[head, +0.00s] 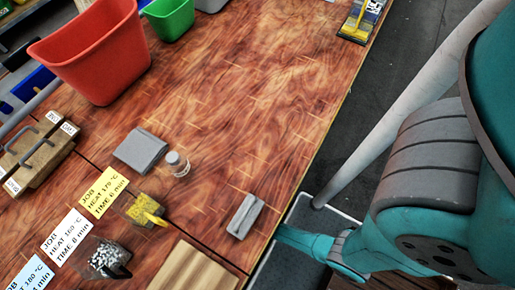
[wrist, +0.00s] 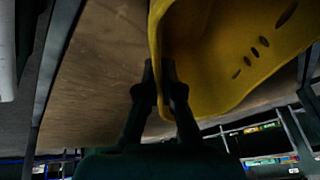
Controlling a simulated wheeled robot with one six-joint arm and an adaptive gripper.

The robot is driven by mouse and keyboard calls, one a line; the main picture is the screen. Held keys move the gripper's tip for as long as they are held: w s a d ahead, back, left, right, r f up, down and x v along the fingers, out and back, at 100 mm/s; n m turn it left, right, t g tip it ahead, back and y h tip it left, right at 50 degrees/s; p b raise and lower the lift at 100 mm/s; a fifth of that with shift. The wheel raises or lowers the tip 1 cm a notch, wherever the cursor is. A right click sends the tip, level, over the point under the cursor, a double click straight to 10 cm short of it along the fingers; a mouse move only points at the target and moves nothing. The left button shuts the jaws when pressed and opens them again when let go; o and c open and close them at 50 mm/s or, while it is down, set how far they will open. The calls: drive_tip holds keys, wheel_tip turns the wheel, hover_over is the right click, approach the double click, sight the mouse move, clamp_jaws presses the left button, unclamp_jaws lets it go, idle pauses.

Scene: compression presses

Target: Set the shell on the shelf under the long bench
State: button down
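The yellow shell (wrist: 225,60) fills the upper right of the wrist view. It is a curved piece with several small slots. My gripper (wrist: 164,85) has its two dark fingers on either side of the shell's near edge and grips it there. A plain wooden board (wrist: 100,75) lies beyond the shell, at the upper left; I cannot tell whether it is the shelf or the bench's underside, nor whether the shell touches it. In the head view the long bench (head: 235,105) shows from above. My arm reaches down past its right edge, and gripper and shell are hidden there.
On the bench stand a red bin (head: 100,60), a green bin (head: 170,18), a grey block (head: 140,150), a small jar (head: 177,163), job cards (head: 103,192) and a grey bar (head: 245,215). Metal posts (wrist: 55,60) flank the board in the wrist view. Dark floor lies right of the bench.

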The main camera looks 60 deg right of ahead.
drive_tip(key=shift+f, duration=0.4)
drive_tip(key=c, duration=1.3)
unclamp_jaws()
drive_tip(key=shift+v, duration=6.1)
drive_tip(key=shift+s, duration=0.1)
